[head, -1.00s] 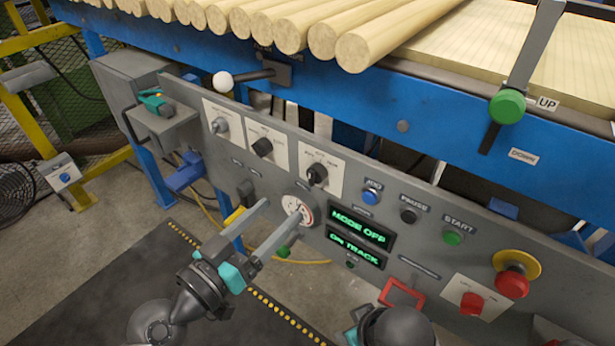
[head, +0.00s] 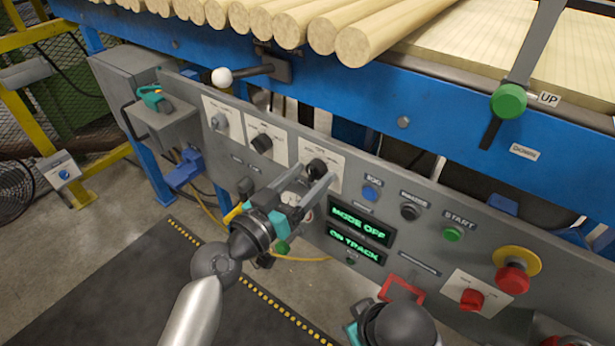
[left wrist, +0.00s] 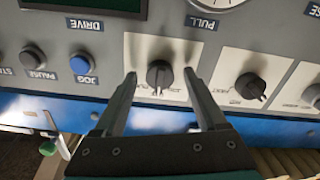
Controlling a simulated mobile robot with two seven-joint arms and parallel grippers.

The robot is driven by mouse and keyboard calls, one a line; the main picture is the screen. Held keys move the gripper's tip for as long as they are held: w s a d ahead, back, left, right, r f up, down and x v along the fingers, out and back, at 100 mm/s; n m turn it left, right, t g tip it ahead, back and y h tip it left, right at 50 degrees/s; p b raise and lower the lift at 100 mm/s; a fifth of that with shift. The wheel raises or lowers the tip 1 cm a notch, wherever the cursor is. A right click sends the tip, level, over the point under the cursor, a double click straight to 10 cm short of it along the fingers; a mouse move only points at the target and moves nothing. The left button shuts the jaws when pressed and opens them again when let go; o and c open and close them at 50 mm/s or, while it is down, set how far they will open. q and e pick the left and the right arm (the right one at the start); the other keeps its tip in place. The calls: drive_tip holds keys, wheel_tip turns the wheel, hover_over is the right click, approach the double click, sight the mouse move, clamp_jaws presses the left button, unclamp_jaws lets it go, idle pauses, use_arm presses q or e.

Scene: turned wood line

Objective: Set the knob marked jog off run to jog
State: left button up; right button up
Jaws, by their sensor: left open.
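The black rotary knob (head: 316,169) sits on a white plate in the panel's upper row. In the left wrist view, the picture is upside down and the knob (left wrist: 159,75) lies between my two fingers; its pale pointer mark faces straight down there, which is up on the panel. The plate's lettering is too small to read. My left gripper (head: 314,175) is open, with its fingertips at either side of the knob and no visible grip on it. The upper display (head: 359,224) reads MODE OFF.
Two more knobs (head: 262,143) (head: 221,121) sit left of it. A blue button (head: 371,193), a dark button (head: 410,211) and a green START button (head: 453,234) sit to the right. A white-balled lever (head: 222,78) juts out above the panel. A red emergency button (head: 512,279) stands lower right.

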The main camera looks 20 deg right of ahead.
use_arm(q)
drive_tip(key=c, duration=0.8)
clamp_jaws()
use_arm(e)
drive_tip(key=shift+f, duration=0.15)
use_arm(q)
drive_tip(key=shift+n, duration=0.4)
drive_tip(key=n, duration=0.3)
drive_tip(key=shift+n+p, duration=0.3)
drive_tip(key=shift+p, duration=0.1)
drive_tip(key=shift+n+p, duration=0.4)
drive_tip(key=shift+n, duration=1.9)
use_arm(e)
drive_tip(key=shift+s+f+g, duration=0.15)
drive_tip(key=shift+f, duration=0.7)
drive_tip(key=shift+s+f+g, duration=0.1)
drive_tip(key=shift+f+g, duration=0.05)
drive_tip(key=shift+f, duration=0.65)
use_arm(q)
drive_tip(key=o, duration=0.8)
unclamp_jaws()
